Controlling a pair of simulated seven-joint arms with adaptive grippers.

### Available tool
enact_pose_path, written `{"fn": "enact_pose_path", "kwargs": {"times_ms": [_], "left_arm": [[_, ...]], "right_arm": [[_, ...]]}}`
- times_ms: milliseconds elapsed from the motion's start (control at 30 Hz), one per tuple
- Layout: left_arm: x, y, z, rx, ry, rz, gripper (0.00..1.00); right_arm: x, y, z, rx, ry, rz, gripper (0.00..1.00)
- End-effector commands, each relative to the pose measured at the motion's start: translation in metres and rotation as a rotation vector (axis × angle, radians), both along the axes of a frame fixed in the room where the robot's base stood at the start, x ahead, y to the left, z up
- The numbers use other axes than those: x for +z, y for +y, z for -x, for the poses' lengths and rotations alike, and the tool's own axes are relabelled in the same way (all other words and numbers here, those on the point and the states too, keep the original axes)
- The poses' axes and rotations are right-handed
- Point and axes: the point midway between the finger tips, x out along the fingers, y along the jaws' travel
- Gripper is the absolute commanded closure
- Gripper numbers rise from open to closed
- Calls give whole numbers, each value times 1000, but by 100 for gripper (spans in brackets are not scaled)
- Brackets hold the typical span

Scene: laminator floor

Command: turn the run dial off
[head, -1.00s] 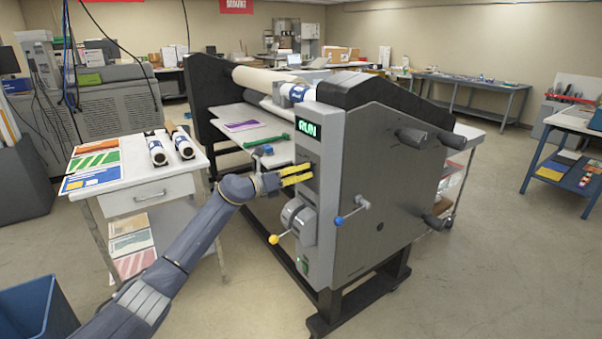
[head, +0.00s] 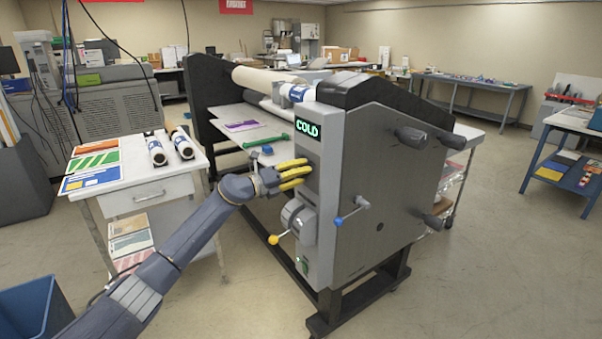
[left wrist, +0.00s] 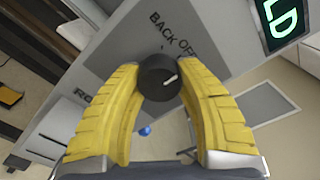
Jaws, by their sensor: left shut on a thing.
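The run dial (left wrist: 158,84) is a round black knob with a white pointer mark, on the grey control panel (left wrist: 120,50) of the laminator. In the left wrist view its mark points right and slightly up; "BACK" and "OFF" are printed above it. Another label at the left is partly covered. My left gripper (left wrist: 160,68) has its yellow fingers shut on the dial, one on each side. In the head view the left gripper (head: 304,173) is at the panel's front and its fingers hide the dial. The display (head: 307,128) above reads "COLD" in green. My right gripper is not in view.
Below the gripper are a grey round housing (head: 299,218), a yellow-knobbed lever (head: 274,239) and a blue-knobbed lever (head: 340,221). A white cart (head: 150,196) with prints and rolls stands left.

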Motion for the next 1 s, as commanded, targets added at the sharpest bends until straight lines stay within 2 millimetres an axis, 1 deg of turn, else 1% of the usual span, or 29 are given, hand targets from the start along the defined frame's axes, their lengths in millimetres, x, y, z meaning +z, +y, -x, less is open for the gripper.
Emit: {"fn": "enact_pose_path", "kwargs": {"times_ms": [300,333,500,567,867,1000], "left_arm": [[-2,-1,1,-3,3,-1,93],[-2,-2,1,-3,3,-1,62],[-1,-1,1,-2,2,-1,42],[-1,-1,0,-2,1,0,36],[-1,1,1,-1,0,0,36],[-1,11,8,1,-1,-2,36]], "right_arm": [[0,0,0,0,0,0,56],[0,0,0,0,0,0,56],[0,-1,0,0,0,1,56],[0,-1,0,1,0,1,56],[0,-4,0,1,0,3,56],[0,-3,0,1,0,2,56]]}}
